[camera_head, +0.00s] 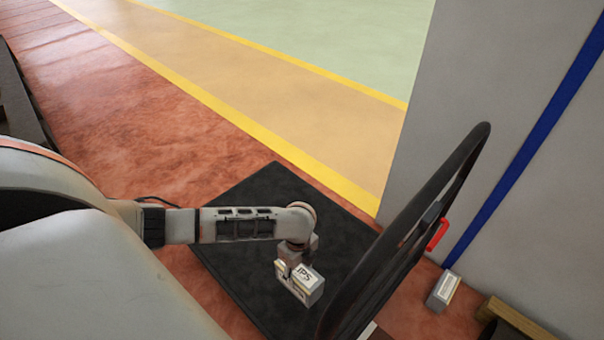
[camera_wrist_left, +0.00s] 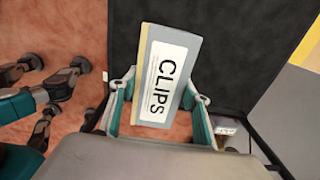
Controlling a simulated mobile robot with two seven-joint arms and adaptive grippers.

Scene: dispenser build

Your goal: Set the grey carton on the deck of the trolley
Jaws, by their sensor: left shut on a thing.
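The grey carton (camera_head: 309,283) has a white label reading CLIPS and a tan side. My left gripper (camera_head: 293,274) is shut on it and points down over the trolley. In the left wrist view the carton (camera_wrist_left: 166,72) sits between the two teal fingers (camera_wrist_left: 161,92). The trolley's flat black deck (camera_head: 262,205) lies beneath and around it, and nothing else shows on the deck. I cannot tell the gap between carton and deck. The trolley's black handle (camera_head: 445,185) rises to the right of the carton. My right gripper is out of view.
A grey wall (camera_head: 500,80) with a blue stripe stands behind the handle. A small pale carton (camera_head: 443,291) is on the floor by it, near a wooden piece (camera_head: 512,318). A red part (camera_head: 438,234) is on the handle. Open red floor (camera_head: 150,120) lies beyond the deck.

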